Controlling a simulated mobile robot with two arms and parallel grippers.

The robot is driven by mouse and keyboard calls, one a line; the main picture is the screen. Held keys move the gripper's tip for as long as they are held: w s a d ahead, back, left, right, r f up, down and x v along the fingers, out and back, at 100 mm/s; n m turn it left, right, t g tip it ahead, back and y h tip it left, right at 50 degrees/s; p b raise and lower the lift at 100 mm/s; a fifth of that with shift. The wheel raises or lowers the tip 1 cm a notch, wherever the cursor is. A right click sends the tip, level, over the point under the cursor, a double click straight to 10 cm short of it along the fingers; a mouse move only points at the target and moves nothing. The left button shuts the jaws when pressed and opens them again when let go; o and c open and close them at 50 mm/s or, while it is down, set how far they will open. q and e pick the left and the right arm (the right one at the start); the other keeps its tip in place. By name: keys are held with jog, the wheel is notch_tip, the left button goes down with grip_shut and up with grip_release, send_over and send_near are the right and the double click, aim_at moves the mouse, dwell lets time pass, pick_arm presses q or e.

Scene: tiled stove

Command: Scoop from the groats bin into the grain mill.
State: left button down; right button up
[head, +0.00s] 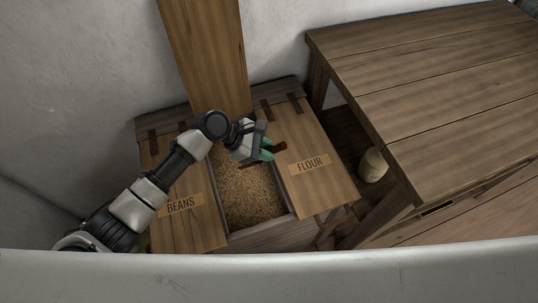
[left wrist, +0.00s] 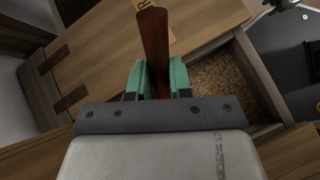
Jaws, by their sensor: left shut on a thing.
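The middle bin stands open, with tan grain (head: 250,195) inside; its raised lid (head: 205,50) stands upright behind it. Its own label is not in sight. My left gripper (head: 266,148) is above the back part of this open bin. Its green fingers are shut on a brown wooden piece, which looks like the scoop's handle (left wrist: 155,45). The scoop's bowl cannot be made out. The grain also shows in the left wrist view (left wrist: 222,80). The grain mill is not in view. My right gripper is not in view.
Closed lids flank the opening: the BEANS lid (head: 190,225) on the left and the FLOUR lid (head: 318,178) on the right. A wooden table (head: 430,75) stands to the right. The visible tabletop is bare.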

pick_arm(q)
jog(key=shift+a+b, duration=0.15)
jog(key=shift+b, duration=0.15)
jog(key=shift+w+a+r+h, duration=0.1)
jog(key=shift+a+r+h, duration=0.2)
jog(key=shift+h, duration=0.2)
jog(key=shift+w+a+r+h, duration=0.15)
jog(key=shift+a+r+h, duration=0.2)
jog(key=shift+a+h, duration=0.25)
jog(key=shift+w+a+r+n+g+h+b, duration=0.15)
jog(key=shift+w+a+r+g+h+b, duration=0.2)
jog(key=shift+a+h, duration=0.5)
jog(key=shift+w+a+r+n+g+h+b, duration=0.1)
jog(key=shift+a+r+n+h+b, duration=0.1)
jog(key=shift+a+h+b, duration=0.4)
jog(key=shift+w+a+r+n+g+h+b, duration=0.15)
jog(key=shift+w+a+r+h+b, duration=0.1)
jog(key=shift+a+h, duration=0.75)
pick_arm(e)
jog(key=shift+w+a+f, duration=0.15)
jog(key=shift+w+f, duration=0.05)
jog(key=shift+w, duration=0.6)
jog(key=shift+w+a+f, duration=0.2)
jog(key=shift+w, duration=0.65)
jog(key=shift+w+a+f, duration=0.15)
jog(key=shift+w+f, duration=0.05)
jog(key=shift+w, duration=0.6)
pick_arm(q)
jog(key=shift+d, duration=0.1)
